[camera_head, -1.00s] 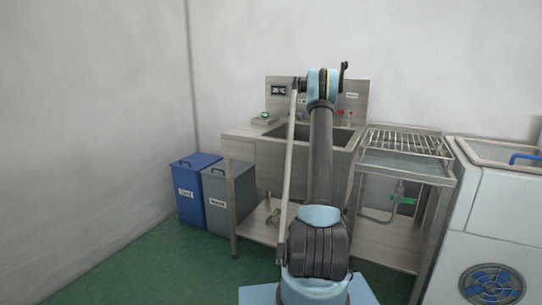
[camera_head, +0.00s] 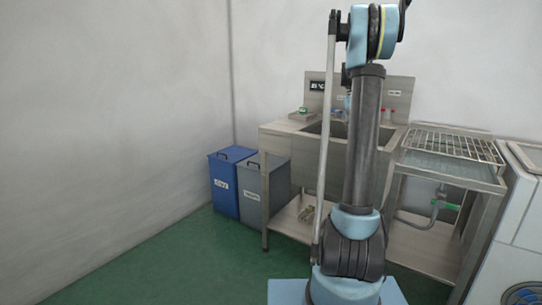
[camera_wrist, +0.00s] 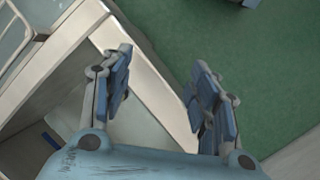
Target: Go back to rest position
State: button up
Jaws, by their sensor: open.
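My gripper (camera_wrist: 160,100) shows in the wrist view with its two blue-padded fingers spread apart. It is open and nothing is between the fingers. Behind the fingers are a pale metal table edge and the green floor. In the head view my arm stands raised in front of the sink table (camera_head: 278,150), and the gripper itself cannot be made out clearly there.
A blue bin (camera_head: 224,185) and a grey bin (camera_head: 262,185) stand left of the sink table. A wire rack (camera_head: 455,145) tops the stand at right, beside a white machine (camera_head: 510,245). Green floor (camera_head: 190,260) is clear at front left.

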jog(key=s+a+f+t, duration=0.2)
jog(key=s+a, duration=0.4)
jog(key=s, duration=0.6)
jog(key=s+a+f+t, duration=0.1)
jog(key=s+a, duration=0.6)
jog(key=s, duration=0.4)
jog(key=s+a+f+t, duration=0.1)
jog(key=s+a+f, duration=0.1)
jog(key=s+f, duration=0.6)
jog(key=s+a+f+t+y, duration=0.1)
jog(key=s+a+f, duration=0.2)
jog(key=s+f, duration=0.4)
jog(key=shift+s+a+f+m+t, duration=0.3)
jog(key=shift+s+f+t, duration=0.1)
jog(key=shift+s, duration=0.25)
jog(key=shift+w+d+f, duration=0.1)
jog(key=shift+w+f, duration=0.05)
jog(key=shift+w, duration=0.3)
dwell(3.1)
